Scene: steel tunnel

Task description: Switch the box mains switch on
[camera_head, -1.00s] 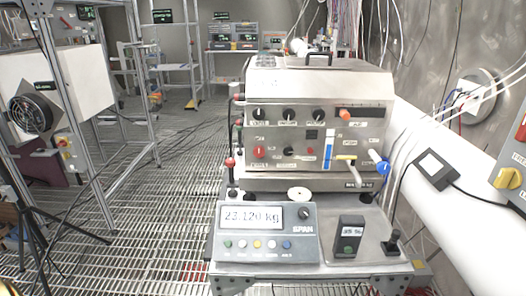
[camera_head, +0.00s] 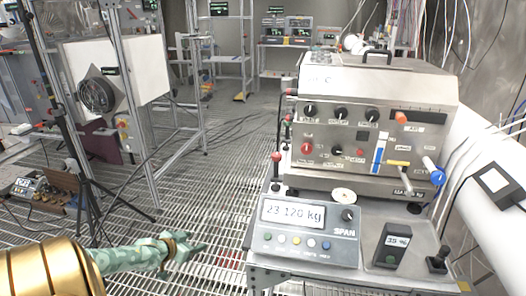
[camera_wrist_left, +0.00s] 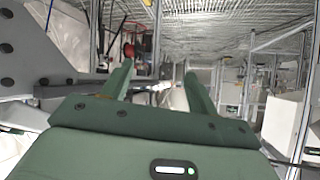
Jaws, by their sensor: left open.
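The steel box (camera_head: 375,120) stands on a cart at the right in the head view. Its front panel carries black knobs, a red knob (camera_head: 307,147), a small red button (camera_head: 360,153), a blue-and-white slider (camera_head: 380,152), a yellow-tipped lever (camera_head: 398,163) and a blue knob lever (camera_head: 433,171). I cannot tell which of these is the mains switch. My left gripper (camera_head: 190,248) is low at the left, apart from the cart. In the left wrist view it (camera_wrist_left: 157,85) is open and empty. My right gripper is not in view.
A scale reading 23.120 kg (camera_head: 305,228) and a small black meter (camera_head: 391,246) sit on the cart's front. A red-topped lever (camera_head: 276,170) stands at its left edge. A tripod (camera_head: 90,185) and a metal frame stand left. The grated floor between is clear.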

